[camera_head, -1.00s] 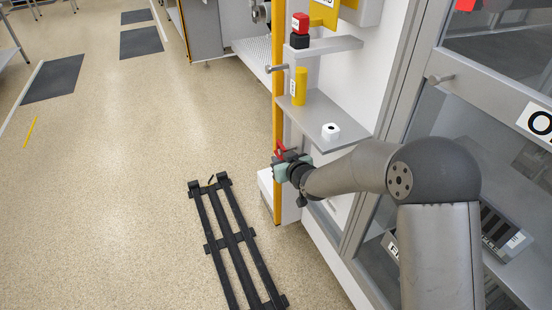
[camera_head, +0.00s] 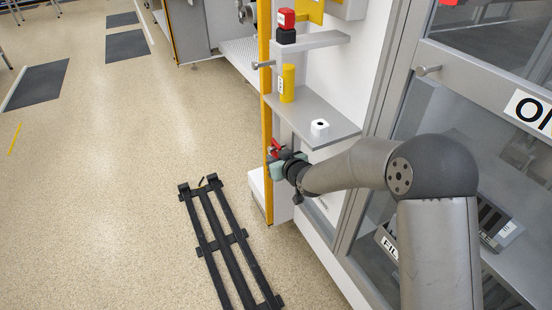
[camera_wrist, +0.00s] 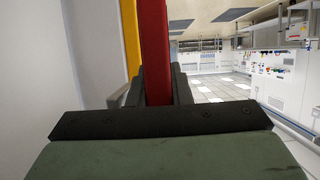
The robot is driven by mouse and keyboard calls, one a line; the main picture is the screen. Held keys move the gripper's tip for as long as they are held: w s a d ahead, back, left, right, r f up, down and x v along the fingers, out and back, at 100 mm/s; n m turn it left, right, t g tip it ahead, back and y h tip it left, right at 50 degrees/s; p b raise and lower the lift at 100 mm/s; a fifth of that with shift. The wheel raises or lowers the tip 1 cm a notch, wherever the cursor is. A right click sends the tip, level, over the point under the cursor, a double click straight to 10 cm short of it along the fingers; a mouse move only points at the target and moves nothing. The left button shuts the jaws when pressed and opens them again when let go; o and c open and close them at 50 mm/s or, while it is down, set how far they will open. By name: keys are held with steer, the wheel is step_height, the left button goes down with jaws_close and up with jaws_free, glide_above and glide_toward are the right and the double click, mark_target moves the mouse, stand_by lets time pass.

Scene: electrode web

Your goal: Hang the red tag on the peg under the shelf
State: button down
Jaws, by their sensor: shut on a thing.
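The red tag (camera_head: 276,146) is in my gripper (camera_head: 279,155), which is shut on it. My gripper is below the grey shelf (camera_head: 335,118) and close to the yellow post (camera_head: 266,110). In the wrist view the red tag (camera_wrist: 154,45) rises as a flat strip from between the dark fingers (camera_wrist: 158,85). A grey peg (camera_head: 262,65) sticks out to the left beside the post, between the upper and lower shelves. A grey rod-like piece (camera_wrist: 120,92) shows left of the fingers in the wrist view; I cannot tell if it is a peg.
A red and black block (camera_head: 286,26) stands on the upper shelf (camera_head: 322,40). A glass-door cabinet (camera_head: 420,110) is at right. A black rack (camera_head: 222,245) lies on the floor.

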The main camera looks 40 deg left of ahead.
steer(key=c, duration=1.3)
jaws_free()
steer(key=shift+o, duration=0.2)
steer(key=shift+w+d, duration=0.1)
